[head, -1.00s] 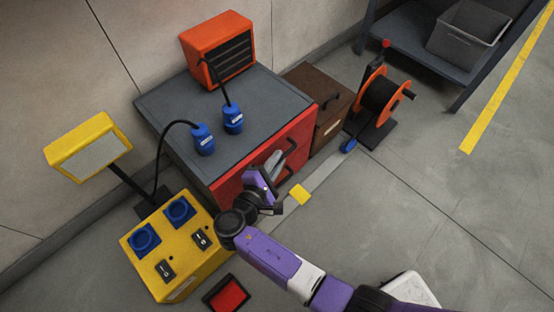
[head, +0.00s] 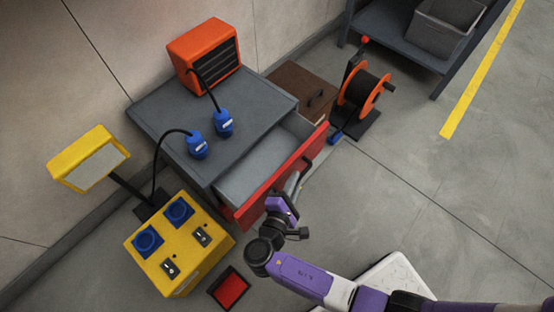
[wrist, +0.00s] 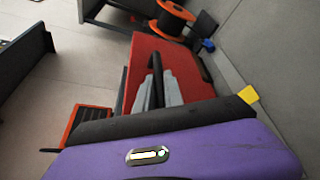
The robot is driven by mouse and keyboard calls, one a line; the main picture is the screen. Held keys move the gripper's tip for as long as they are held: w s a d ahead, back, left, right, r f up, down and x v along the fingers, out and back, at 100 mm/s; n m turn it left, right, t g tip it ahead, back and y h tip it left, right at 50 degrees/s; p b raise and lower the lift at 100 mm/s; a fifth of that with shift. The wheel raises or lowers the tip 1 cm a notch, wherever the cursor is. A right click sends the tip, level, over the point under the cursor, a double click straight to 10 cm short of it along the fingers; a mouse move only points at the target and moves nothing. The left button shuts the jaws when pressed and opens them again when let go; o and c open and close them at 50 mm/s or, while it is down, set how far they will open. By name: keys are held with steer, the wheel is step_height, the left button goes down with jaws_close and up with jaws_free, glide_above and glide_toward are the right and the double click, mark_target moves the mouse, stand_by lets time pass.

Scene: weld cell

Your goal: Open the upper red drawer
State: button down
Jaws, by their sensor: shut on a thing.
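The upper red drawer (head: 316,145) stands pulled well out of the grey-topped cabinet (head: 150,110), its grey inside showing empty. Its red front also shows in the wrist view (wrist: 140,62). My gripper (head: 293,184) is at the outer side of this front, shut on the black bar handle (wrist: 157,73). In the wrist view the grey fingers (wrist: 160,92) lie on both sides of the bar. In the head view my gripper hides part of the handle. What lies below the open drawer is hidden.
Two blue plugs (head: 223,122) and an orange heater (head: 204,53) stand on the cabinet top. A yellow socket box (head: 185,265) stands close to the drawer's left end. A brown cabinet (head: 292,80) and cable reel (head: 365,92) stand right. Floor at right is clear.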

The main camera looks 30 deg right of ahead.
steer(key=s+d+p, duration=0.3)
steer(key=s, duration=0.8)
steer(key=shift+s+d+p, duration=0.15)
steer(key=shift+d+p, duration=0.1)
steer(key=shift+p, duration=0.05)
steer(key=c, duration=1.7)
jaws_free()
steer(key=p+v, duration=0.1)
steer(key=v, duration=0.6)
steer(key=shift+s+a, duration=0.3)
